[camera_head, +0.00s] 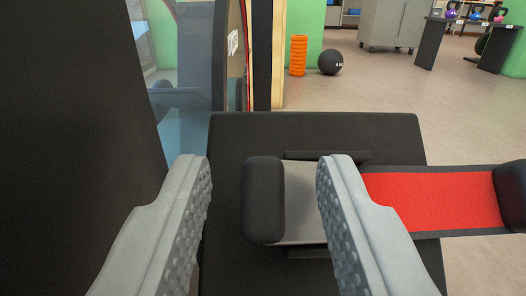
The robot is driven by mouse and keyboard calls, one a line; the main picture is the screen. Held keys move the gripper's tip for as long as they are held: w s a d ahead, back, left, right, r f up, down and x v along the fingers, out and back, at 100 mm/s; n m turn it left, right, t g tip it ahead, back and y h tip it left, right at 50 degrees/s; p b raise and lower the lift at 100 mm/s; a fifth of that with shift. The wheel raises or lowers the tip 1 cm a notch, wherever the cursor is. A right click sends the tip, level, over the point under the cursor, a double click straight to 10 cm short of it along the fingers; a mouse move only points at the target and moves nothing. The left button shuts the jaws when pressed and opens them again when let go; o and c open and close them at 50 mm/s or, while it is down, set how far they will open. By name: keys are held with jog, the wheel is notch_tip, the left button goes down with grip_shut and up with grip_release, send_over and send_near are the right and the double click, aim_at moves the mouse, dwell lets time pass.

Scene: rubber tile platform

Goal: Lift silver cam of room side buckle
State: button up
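A buckle with a silver plate (300,203) lies on a black rubber tile platform (390,130). A rounded black bar (263,200) forms the buckle's left end. A red strap (430,202) with black edges runs from the buckle to the right. My gripper (264,168) is open, with two grey studded fingers. The left finger is left of the black bar, with a gap between them. The right finger overlaps the silver plate in the picture and hides part of it. Whether either finger touches the buckle, I cannot tell.
A dark panel (70,120) fills the left side, with a glass pane (190,60) beyond it. An orange roller (298,55) and a black ball (330,62) are on the floor behind. A black block (512,195) sits at the strap's right end.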

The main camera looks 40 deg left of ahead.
jog(key=shift+w+a, duration=0.1)
jog(key=shift+w, duration=0.05)
grip_shut()
dwell(0.4)
jog(key=g+y, duration=0.1)
jog(key=d+g+y, duration=0.2)
jog(key=shift+w+r+m, duration=0.3)
jog(key=shift+w+r, duration=0.1)
jog(key=shift+w+d+r+m+g+y, duration=0.15)
jog(key=shift+w+d+g+y, duration=0.3)
jog(key=shift+g+y, duration=0.55)
jog(key=shift+w+d+m+g+y, duration=0.25)
jog(key=shift+d+g+y, duration=0.3)
jog(key=shift+g+y, duration=0.4)
